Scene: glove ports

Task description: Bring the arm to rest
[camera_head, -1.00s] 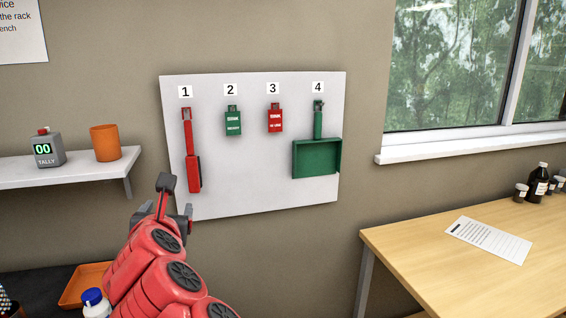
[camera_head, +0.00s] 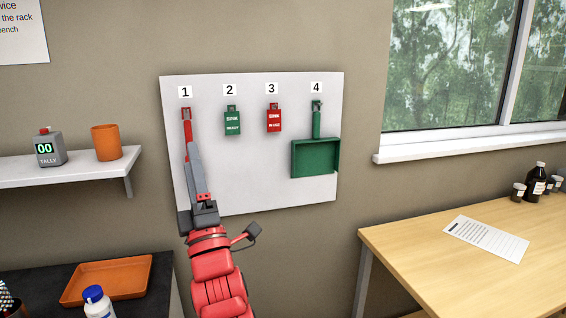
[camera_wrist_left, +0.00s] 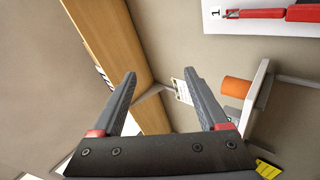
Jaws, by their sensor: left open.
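My left gripper (camera_head: 192,150) is in front of the lower left of the white board (camera_head: 255,185), its red arm rising from the bottom of the head view. In the left wrist view its two grey fingers (camera_wrist_left: 160,75) stand apart with nothing between them. In the head view the gripper covers the lower part of the red tool (camera_head: 187,120) hanging under label 1. That tool also shows at the top right of the left wrist view (camera_wrist_left: 300,13), clear of the fingers. My right gripper is in neither view.
A green tag (camera_head: 232,122), a red tag (camera_head: 274,119) and a green dustpan (camera_head: 315,158) hang on the board. A shelf at left holds a tally counter (camera_head: 48,149) and orange cup (camera_head: 106,142). Below are an orange tray (camera_head: 107,281) and white bottle (camera_head: 95,301). A wooden table (camera_head: 400,255) stands right.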

